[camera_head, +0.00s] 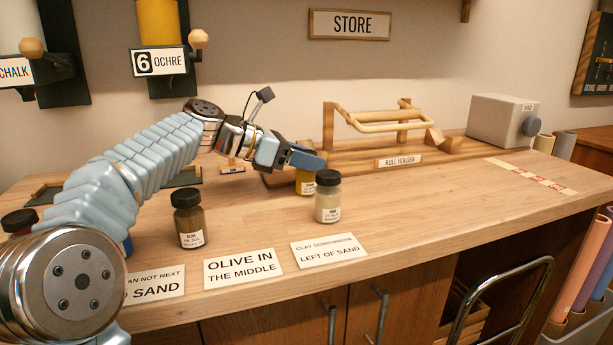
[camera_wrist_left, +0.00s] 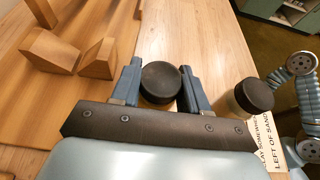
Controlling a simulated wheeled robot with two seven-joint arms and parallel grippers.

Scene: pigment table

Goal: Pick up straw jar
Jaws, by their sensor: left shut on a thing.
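A jar with yellow contents (camera_head: 305,186), which fits the straw jar, stands at or just above the table behind a pale jar (camera_head: 328,204). My left gripper (camera_head: 308,160) is shut on this yellow jar, its blue fingers on either side of the top. The left wrist view shows the jar's black lid (camera_wrist_left: 161,82) between the two fingers. The gripper hides most of the lid in the head view, and the label is too small to read. I cannot tell whether its base touches the table. My right gripper is not in view.
The pale jar's black lid (camera_wrist_left: 254,95) is close beside the fingers. An olive jar (camera_head: 189,226) stands left, near cards reading "olive in the middle" (camera_head: 243,268) and "left of sand" (camera_head: 328,250). A wooden roll holder (camera_head: 380,125) stands behind. The table's right side is mostly clear.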

